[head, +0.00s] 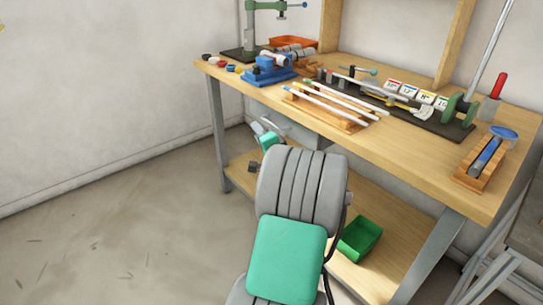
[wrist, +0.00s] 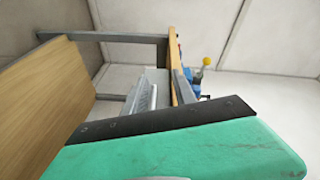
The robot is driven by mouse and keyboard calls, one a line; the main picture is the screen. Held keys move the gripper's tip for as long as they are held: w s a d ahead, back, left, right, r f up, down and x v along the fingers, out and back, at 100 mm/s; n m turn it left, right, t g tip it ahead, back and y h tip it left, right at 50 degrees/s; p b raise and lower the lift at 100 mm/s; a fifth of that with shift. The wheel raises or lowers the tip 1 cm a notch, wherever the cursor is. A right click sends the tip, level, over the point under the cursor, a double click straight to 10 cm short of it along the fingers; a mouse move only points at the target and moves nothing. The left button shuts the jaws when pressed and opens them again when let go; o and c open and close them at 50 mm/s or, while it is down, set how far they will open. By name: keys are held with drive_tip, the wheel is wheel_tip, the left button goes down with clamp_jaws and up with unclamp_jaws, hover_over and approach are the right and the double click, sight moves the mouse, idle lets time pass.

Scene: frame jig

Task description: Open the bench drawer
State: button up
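The workbench (head: 400,143) has a wooden top and grey legs. The grey bench drawer (head: 293,130) is under the front edge of the top, left of centre, partly hidden behind my grey and green arm. In the wrist view, a grey drawer part with a pale ridged strip (wrist: 143,98) shows beyond the dark bar of my gripper. My gripper (head: 262,131) is in front of the drawer, near its left part. Its fingertips are small and partly hidden, so their gap and any contact with the drawer cannot be made out.
On the bench top are a blue vise (head: 269,70), a wooden rack with white rods (head: 325,107) and a wooden holder with a blue-handled tool (head: 485,160). A green bin (head: 360,239) sits on the lower shelf. The floor to the left (head: 120,220) is clear.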

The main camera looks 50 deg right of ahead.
sight(271, 123)
drive_tip(key=s+d+f+m+h, duration=0.2)
drive_tip(key=s+d+m+h, duration=0.1)
drive_tip(key=s+d, duration=0.15)
drive_tip(key=b+x, duration=0.1)
drive_tip(key=x, duration=0.7)
drive_tip(key=shift+f, duration=0.1)
clamp_jaws()
idle(0.8)
